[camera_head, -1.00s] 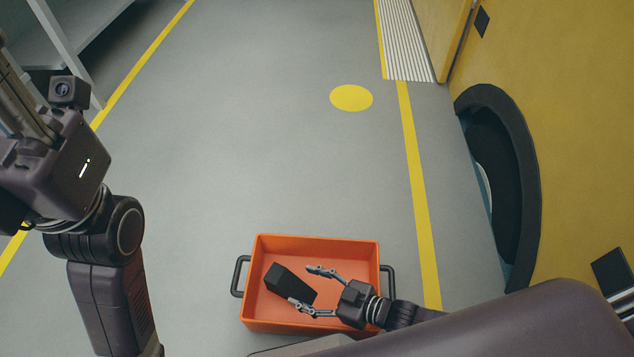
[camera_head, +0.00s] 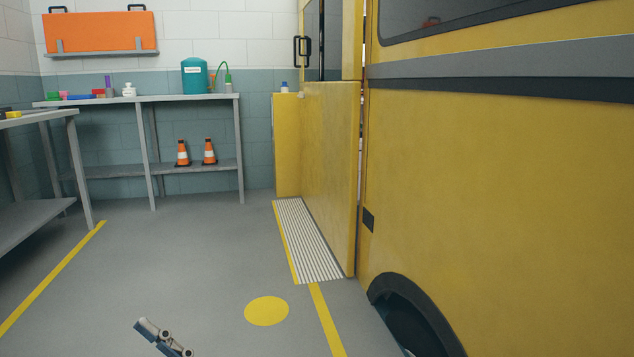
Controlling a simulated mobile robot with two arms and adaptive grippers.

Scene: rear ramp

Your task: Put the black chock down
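The black chock is not in view now, and neither is the orange tray it lay in a second ago. One grey jointed finger, apparently of my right gripper (camera_head: 163,338), pokes in at the bottom edge, left of the middle, pointing up and left. The rest of that gripper is below the frame, so I cannot tell whether it is open or holds anything. My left gripper is out of view.
A yellow vehicle (camera_head: 500,190) fills the right, with a dark wheel arch (camera_head: 410,305). A ribbed strip (camera_head: 308,243) and yellow disc (camera_head: 266,311) mark the clear grey floor. Benches (camera_head: 190,98) stand behind and left; two cones (camera_head: 183,154) sit on a shelf.

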